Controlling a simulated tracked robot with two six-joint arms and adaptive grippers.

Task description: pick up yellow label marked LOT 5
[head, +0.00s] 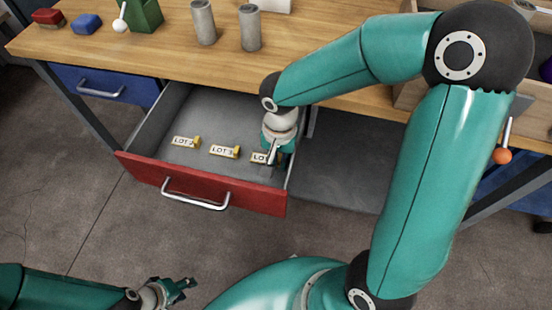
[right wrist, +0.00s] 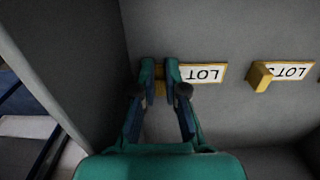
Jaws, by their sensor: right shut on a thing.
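Three yellow-edged labels lie in the open drawer. My right gripper (head: 273,157) is down in the drawer on the rightmost label (head: 257,158). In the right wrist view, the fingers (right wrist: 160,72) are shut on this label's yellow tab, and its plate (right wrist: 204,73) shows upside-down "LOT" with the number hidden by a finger. The middle label (head: 224,151) also shows in the wrist view (right wrist: 288,72), apart from the fingers; its digit is too small to read surely. The left label (head: 185,142) seems marked LOT 2. My left gripper (head: 174,289) is open and empty over the floor.
The drawer's red front (head: 205,186) with a metal handle faces me, and its right wall is close beside my right gripper. The wooden bench top (head: 150,55) above holds two grey cylinders (head: 203,22), a green holder (head: 146,15), and red and blue blocks.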

